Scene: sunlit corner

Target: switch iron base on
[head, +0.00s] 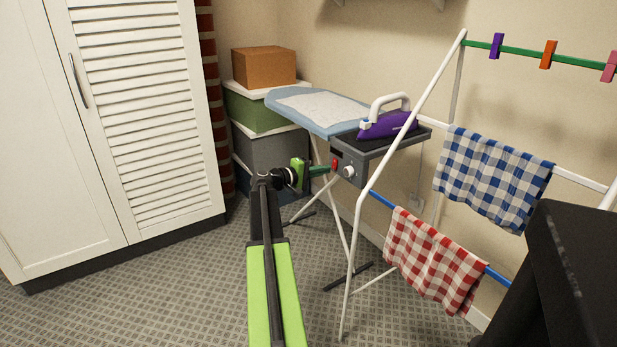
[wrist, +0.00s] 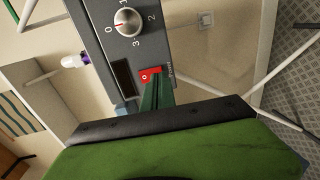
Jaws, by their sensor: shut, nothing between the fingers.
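The iron base (head: 366,148) is a dark grey box at the near end of the ironing board, with the purple iron (head: 388,125) on top. Its front face carries a red switch (head: 334,164) and a round dial (head: 348,171). In the wrist view the red switch (wrist: 149,75) shows a white mark and the silver dial (wrist: 127,22) has its red line towards 0. My gripper (head: 326,172) is shut and empty, its green fingertips (wrist: 157,82) right at the switch and covering part of it. I cannot tell whether they touch it.
The ironing board (head: 318,106) stands behind the base. A white drying rack (head: 358,225) with a blue checked cloth (head: 490,176) and a red checked cloth (head: 434,257) stands close on the right. Stacked boxes (head: 264,112) and a white louvred cabinet (head: 150,120) are left. Floor between is clear.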

